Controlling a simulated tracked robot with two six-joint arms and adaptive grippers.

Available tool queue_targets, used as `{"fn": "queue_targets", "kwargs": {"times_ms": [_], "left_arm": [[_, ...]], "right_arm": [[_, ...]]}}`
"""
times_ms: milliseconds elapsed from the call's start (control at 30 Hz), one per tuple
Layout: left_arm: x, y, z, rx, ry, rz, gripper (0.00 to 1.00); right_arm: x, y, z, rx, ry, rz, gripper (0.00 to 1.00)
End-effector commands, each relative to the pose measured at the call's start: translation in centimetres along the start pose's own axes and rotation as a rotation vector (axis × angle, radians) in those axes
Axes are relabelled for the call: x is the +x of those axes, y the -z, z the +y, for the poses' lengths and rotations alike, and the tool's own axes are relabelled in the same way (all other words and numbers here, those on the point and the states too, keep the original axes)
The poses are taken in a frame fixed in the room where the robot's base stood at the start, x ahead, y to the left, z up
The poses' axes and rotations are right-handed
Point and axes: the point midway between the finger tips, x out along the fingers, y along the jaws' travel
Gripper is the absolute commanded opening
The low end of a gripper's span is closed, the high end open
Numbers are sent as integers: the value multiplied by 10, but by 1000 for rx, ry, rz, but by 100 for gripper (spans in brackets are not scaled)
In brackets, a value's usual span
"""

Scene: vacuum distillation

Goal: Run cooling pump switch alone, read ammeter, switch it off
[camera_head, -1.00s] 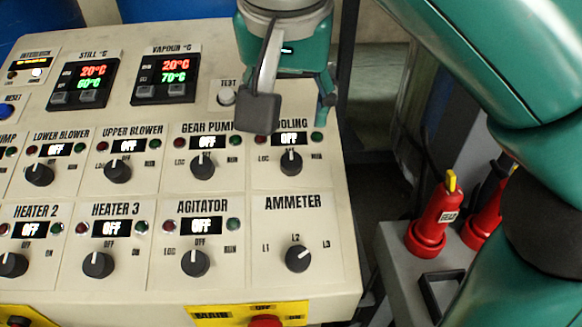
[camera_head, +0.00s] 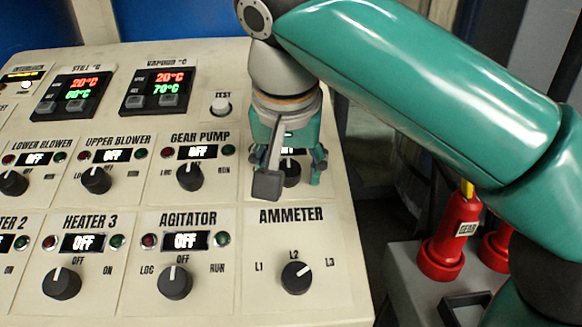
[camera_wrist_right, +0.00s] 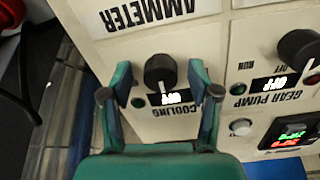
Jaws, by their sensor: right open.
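The cooling switch is a black rotary knob (camera_wrist_right: 160,72) with a white pointer line, and its display (camera_wrist_right: 169,97) reads OFF in the right wrist view. In the head view the knob (camera_head: 291,172) is partly hidden by my right gripper (camera_head: 292,182). My right gripper (camera_wrist_right: 160,85) is open, with one finger on each side of the knob and a gap to it on both sides. The ammeter selector (camera_head: 296,277) is a black knob below the cooling panel, its pointer turned up and right between L2 and L3. My left gripper is not in view.
The gear pump knob (camera_head: 190,176) is left of the cooling panel and its display reads OFF. A white test button (camera_head: 221,107) sits above. Red plugs (camera_head: 450,237) stand on a grey box right of the console. The console's right edge is close to my gripper.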

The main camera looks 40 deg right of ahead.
Motion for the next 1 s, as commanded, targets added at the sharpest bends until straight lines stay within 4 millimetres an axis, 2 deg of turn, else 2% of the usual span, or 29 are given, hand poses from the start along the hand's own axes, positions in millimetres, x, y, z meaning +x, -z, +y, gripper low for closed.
{"fn": "queue_targets", "kwargs": {"times_ms": [167, 500, 533, 767, 1000], "left_arm": [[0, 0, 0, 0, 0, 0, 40], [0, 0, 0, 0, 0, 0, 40], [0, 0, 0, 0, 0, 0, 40], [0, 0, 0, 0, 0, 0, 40], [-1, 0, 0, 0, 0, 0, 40]], "right_arm": [[0, 0, 0, 0, 0, 0, 61], [0, 0, 0, -1, 0, 0, 5], [0, 0, 0, -1, -1, 0, 1], [0, 0, 0, 12, -2, 0, 1], [0, 0, 0, 97, -5, -4, 1]]}}
